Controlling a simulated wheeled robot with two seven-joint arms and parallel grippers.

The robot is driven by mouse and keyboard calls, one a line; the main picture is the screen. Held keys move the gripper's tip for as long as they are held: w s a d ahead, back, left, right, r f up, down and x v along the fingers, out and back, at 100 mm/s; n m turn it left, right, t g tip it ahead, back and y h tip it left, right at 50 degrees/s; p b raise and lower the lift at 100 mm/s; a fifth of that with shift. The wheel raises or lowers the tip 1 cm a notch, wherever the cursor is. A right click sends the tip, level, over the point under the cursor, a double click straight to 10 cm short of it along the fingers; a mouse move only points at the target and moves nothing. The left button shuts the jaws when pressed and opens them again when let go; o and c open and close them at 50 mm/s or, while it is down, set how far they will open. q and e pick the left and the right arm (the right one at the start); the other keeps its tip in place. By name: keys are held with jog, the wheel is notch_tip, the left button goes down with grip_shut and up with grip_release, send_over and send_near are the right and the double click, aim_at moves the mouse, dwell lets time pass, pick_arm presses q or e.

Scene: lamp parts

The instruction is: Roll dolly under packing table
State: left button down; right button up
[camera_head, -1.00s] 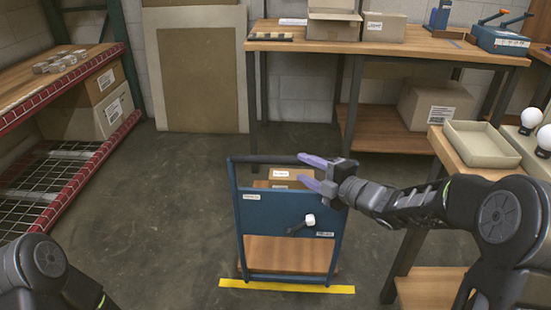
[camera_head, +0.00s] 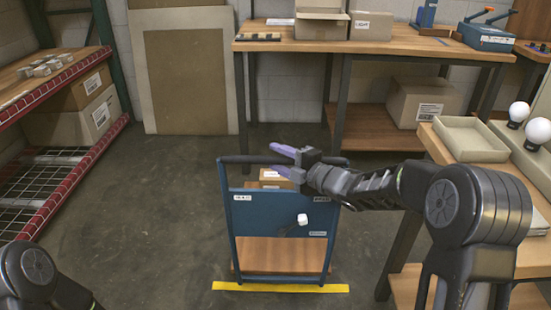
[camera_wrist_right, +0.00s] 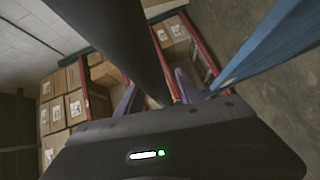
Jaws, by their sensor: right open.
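The dolly (camera_head: 265,212) stands upright on the floor in the middle of the head view, with a blue end panel, a black top handle bar (camera_head: 240,159) and a wooden deck. Cartons (camera_head: 272,175) show behind its panel. My right gripper (camera_head: 281,161) is open at the handle bar, one purple finger above it and one below. In the right wrist view the dark bar (camera_wrist_right: 120,35) runs in between the fingers; contact cannot be told. The packing table (camera_head: 390,48) stands at the back wall. My left gripper is out of view.
A yellow floor strip (camera_head: 280,287) lies at the dolly's near end. A red-edged rack (camera_head: 60,195) stands left. A side table (camera_head: 470,160) with a tray and bulbs is close on the right. The back table's lower shelf holds a carton (camera_head: 420,102); open floor lies left of it.

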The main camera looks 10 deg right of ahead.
jog(key=shift+w+a+f, duration=0.1)
jog(key=shift+w+a, duration=0.25)
jog(key=shift+w, duration=0.2)
grip_shut()
dwell(1.1)
